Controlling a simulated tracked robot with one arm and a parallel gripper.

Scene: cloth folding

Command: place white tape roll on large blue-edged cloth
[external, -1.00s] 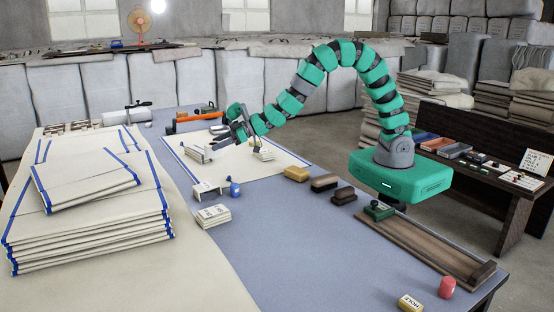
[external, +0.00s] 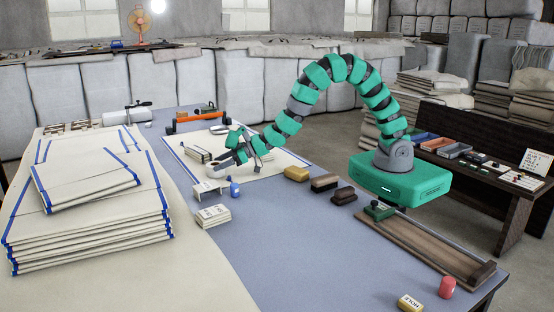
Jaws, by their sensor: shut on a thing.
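A large blue-edged cloth (external: 284,161) lies flat on the blue table, under my gripper. My gripper (external: 226,168) is low over its near left part, pointing down and left. It is shut on a small pale thing (external: 217,172), which looks like the white tape roll, though its shape is partly hidden by the fingers. I cannot tell whether this thing touches the cloth or is just above it.
A white card stand (external: 207,188), blue bottle (external: 235,188) and labelled pad (external: 212,215) are nearby. Folded blue-edged cloths (external: 90,225) are piled left.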

